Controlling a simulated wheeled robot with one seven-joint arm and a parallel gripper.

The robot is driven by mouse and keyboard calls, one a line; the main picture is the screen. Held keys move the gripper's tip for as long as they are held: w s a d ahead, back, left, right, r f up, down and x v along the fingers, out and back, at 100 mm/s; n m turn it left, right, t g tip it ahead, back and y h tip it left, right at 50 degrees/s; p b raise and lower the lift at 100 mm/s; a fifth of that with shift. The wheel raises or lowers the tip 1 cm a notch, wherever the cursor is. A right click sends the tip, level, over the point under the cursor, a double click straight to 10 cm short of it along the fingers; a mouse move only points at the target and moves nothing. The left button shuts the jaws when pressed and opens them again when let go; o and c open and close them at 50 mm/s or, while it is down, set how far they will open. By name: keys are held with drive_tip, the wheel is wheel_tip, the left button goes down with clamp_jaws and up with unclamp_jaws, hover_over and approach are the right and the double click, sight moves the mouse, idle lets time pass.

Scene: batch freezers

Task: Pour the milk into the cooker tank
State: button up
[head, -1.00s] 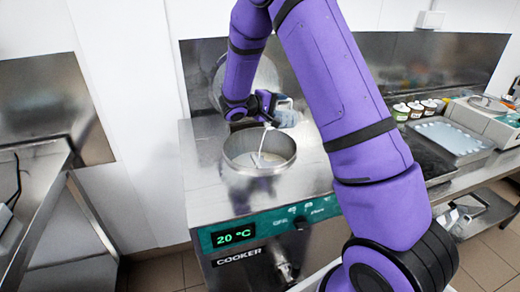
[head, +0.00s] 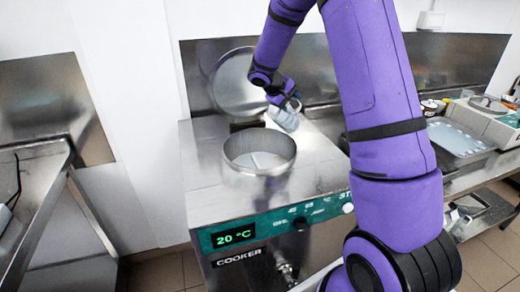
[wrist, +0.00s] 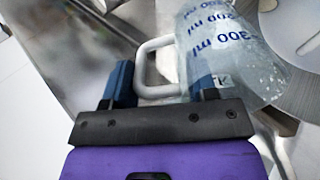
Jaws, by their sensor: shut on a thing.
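The cooker (head: 200,185) has a round open tank (head: 237,172) in its top, with whitish liquid (head: 265,160) low inside. My gripper (wrist: 160,82) is shut on the handle of a clear measuring jug (wrist: 235,55) with blue ml markings. The jug (head: 284,119) is tilted and held behind and to the right of the tank opening, above the cooker top. No stream of milk shows from it. Its walls look wet with whitish drops; how much is left inside cannot be told. My gripper (head: 287,100) is partly hidden by my arm in the head view.
The round tank lid (head: 238,82) stands open behind the tank. The cooker panel reads 20 °C (head: 233,236). To the right are a metal tray (head: 455,140), a scale-like device (head: 490,118) and small tubs (head: 432,106). A steel table (head: 40,165) stands at the left.

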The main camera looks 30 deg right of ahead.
drive_tip(key=shift+d+r+y, duration=0.15)
drive_tip(key=shift+d+y, duration=0.35)
drive_tip(key=shift+d+f+y, duration=0.8)
drive_tip(key=shift+d+y, duration=0.1)
drive_tip(key=shift+w+d+f+g+y+b, duration=0.1)
drive_tip(key=shift+d+f+y+b, duration=0.2)
drive_tip(key=shift+d+y, duration=0.55)
drive_tip(key=shift+s+d+f+g+y+b, duration=0.1)
drive_tip(key=shift+d+f+y, duration=0.4)
drive_tip(key=shift+y, duration=0.6)
drive_tip(key=shift+w+d+f+g+y+b, duration=0.1)
drive_tip(key=shift+d+f+y+b, duration=0.15)
drive_tip(key=shift+d+y, duration=0.6)
